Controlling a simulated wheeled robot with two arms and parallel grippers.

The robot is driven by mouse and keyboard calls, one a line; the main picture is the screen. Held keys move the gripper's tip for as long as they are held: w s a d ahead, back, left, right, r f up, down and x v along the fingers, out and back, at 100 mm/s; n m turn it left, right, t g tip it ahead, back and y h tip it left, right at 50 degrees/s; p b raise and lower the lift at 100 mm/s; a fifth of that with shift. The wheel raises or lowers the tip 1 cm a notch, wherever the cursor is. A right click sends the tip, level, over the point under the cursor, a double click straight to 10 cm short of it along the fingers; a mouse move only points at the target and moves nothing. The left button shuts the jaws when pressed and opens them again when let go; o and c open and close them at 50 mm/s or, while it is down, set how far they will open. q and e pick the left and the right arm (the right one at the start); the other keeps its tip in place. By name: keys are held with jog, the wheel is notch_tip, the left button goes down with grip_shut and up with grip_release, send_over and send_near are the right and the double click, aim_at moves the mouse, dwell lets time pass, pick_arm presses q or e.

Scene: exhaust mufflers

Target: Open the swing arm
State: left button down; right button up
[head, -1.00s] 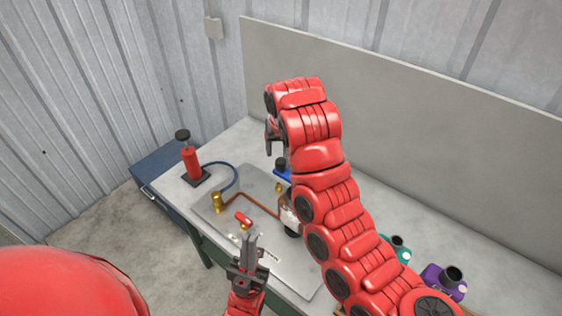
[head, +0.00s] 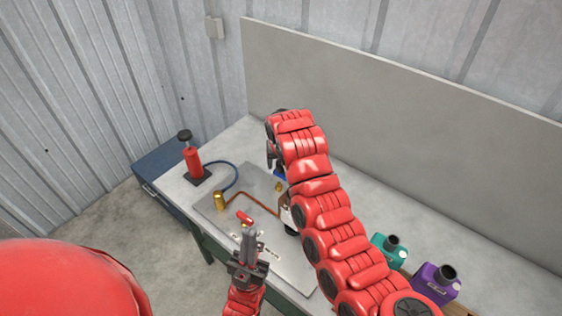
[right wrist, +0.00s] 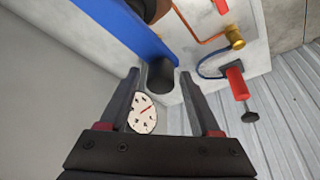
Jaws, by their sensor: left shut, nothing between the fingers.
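A blue bar (right wrist: 130,28), which looks like the swing arm, crosses the upper left of the right wrist view. A black cylindrical knob (right wrist: 160,77) sits by its end. A small part of the blue bar (head: 279,174) shows in the head view below my right gripper. My right gripper (right wrist: 165,95) is open, its fingers on either side of the knob in the picture; I cannot tell if they touch it. In the head view my right gripper (head: 271,155) is partly hidden by its wrist. My left gripper (head: 249,238) is shut and empty, near a red valve handle (head: 245,217).
A metal plate (head: 215,215) on the bench carries a copper pipe (head: 262,202) and a brass fitting (head: 220,201). A red pump (head: 192,160) with a blue hose stands at left. A white gauge (right wrist: 142,112) shows in the wrist view. Teal (head: 388,250) and purple (head: 436,285) containers stand at right.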

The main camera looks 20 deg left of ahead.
grip_shut()
jog(key=shift+r, duration=0.1)
dwell(1.1)
